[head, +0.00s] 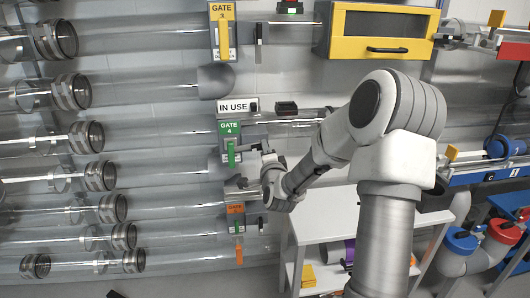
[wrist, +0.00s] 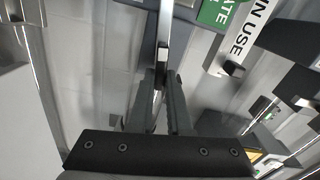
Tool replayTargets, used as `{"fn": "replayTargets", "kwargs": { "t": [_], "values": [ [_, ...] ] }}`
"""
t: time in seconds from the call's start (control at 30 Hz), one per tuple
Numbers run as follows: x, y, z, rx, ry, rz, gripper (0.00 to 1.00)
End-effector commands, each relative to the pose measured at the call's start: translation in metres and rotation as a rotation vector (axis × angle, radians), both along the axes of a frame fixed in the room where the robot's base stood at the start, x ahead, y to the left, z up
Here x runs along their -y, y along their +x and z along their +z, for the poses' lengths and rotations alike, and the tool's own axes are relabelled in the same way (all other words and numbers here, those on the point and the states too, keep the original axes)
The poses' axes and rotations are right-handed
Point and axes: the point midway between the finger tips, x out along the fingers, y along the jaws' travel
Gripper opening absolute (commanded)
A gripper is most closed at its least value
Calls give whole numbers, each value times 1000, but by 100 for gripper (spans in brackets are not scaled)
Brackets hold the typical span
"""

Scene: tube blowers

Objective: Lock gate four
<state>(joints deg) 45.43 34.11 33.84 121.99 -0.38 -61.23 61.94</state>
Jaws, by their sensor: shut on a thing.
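Gate four has a green "GATE 4" label (head: 230,127) on a grey housing, with a green strip (head: 231,154) hanging upright below it. In the wrist view part of the green label (wrist: 218,12) shows at the top. My gripper (head: 266,154) is just right of the gate four housing, at about the height of the strip. In the wrist view my gripper (wrist: 160,80) is shut on a thin metal bar (wrist: 165,28) that runs up towards the housing. The far end of the bar is hidden, and the grip is small in the head view.
A white "IN USE" sign (head: 238,107) sits just above gate four. Gate three (head: 222,12), with a yellow label, is above, and an orange-labelled gate (head: 236,209) is below. Clear tubes run left. A yellow cabinet (head: 377,30) and a white shelf unit (head: 325,222) stand to the right.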

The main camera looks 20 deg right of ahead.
Motion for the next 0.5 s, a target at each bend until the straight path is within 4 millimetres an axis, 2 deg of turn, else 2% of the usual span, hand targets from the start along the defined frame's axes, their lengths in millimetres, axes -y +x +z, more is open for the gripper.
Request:
{"fn": "replayTargets", "kwargs": {
  "t": [0.2,0.5],
  "values": [
    [1,1,0,37,109,0,0],
    [1,1,0,56,176,0,0]
  ]
}}
